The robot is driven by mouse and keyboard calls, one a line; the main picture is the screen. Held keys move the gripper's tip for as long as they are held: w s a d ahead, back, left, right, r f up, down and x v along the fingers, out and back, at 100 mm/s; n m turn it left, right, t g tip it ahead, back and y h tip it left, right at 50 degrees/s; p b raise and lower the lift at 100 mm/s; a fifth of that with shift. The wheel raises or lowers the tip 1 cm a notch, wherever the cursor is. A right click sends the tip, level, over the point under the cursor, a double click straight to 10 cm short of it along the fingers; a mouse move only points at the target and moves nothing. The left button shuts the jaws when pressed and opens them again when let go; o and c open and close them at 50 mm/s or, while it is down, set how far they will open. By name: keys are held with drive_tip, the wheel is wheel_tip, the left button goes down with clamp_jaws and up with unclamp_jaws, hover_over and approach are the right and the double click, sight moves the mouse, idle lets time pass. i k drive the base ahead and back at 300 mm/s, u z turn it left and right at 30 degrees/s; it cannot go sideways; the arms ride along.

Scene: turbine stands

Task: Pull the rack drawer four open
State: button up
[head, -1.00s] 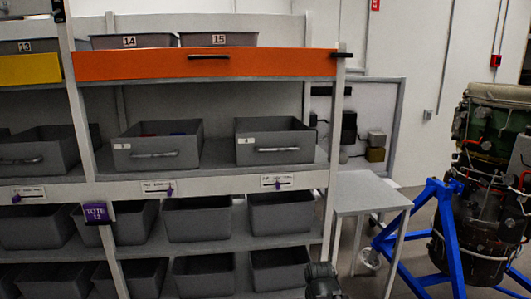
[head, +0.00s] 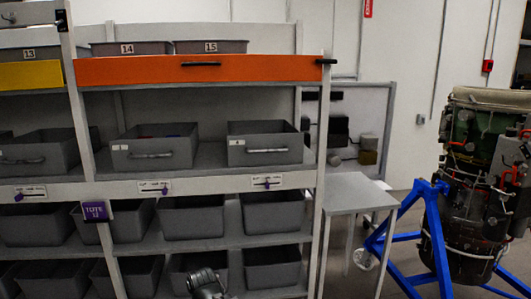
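A wide orange drawer front (head: 205,70) with a black handle (head: 201,64) sits high in the grey rack (head: 210,183). It looks flush with the rack posts. A yellow drawer front (head: 31,75) shows at the left edge, partly cut off. I cannot read a number four on either. A dark ribbed end of my arm, likely my gripper (head: 206,283), shows at the bottom edge, well below the orange drawer and in front of the lowest bins. Its fingers cannot be made out, and it touches nothing I can see.
Grey bins (head: 155,147) stand on the shelves, several on the lower ones. A small grey table (head: 348,193) stands right of the rack. Further right, an engine on a blue stand (head: 437,240) takes up floor. A purple tote sign (head: 97,211) hangs on the left post.

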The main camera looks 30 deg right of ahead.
sight(250, 143)
drive_tip(key=u, duration=0.1)
drive_tip(key=i, duration=1)
drive_tip(key=z, duration=0.1)
